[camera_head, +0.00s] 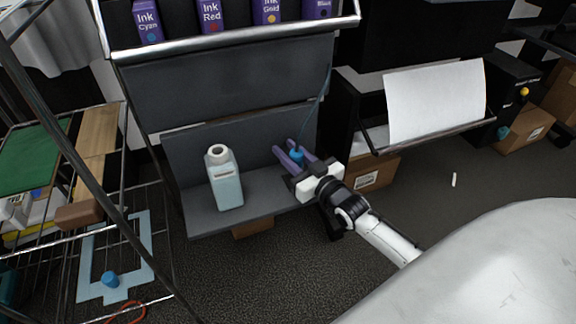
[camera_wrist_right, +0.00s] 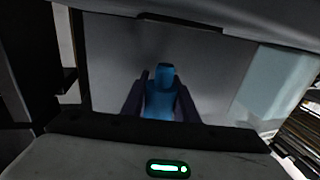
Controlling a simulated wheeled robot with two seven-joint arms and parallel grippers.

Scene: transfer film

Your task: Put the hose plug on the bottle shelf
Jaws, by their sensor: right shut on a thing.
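The blue hose plug (camera_head: 297,156) is between the fingers of my right gripper (camera_head: 292,149), which is shut on it. A thin dark hose or cord runs up from the plug in the head view. In the right wrist view the plug (camera_wrist_right: 161,95) stands between the two purple fingers. The grey bottle shelf (camera_head: 262,198) is below and behind the gripper, which reaches over its right part. I cannot tell whether the plug touches the shelf. A pale blue-white bottle (camera_head: 225,180) stands upright on the shelf, left of the gripper. My left gripper is not in view.
Purple ink boxes (camera_head: 212,14) sit on the rack above. A wire rack (camera_head: 72,190) stands at left, holding a light blue frame (camera_head: 115,262) with another blue plug (camera_head: 110,279). A paper tray (camera_head: 432,135) and a cardboard box (camera_head: 375,174) are at right. The shelf between bottle and gripper is clear.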

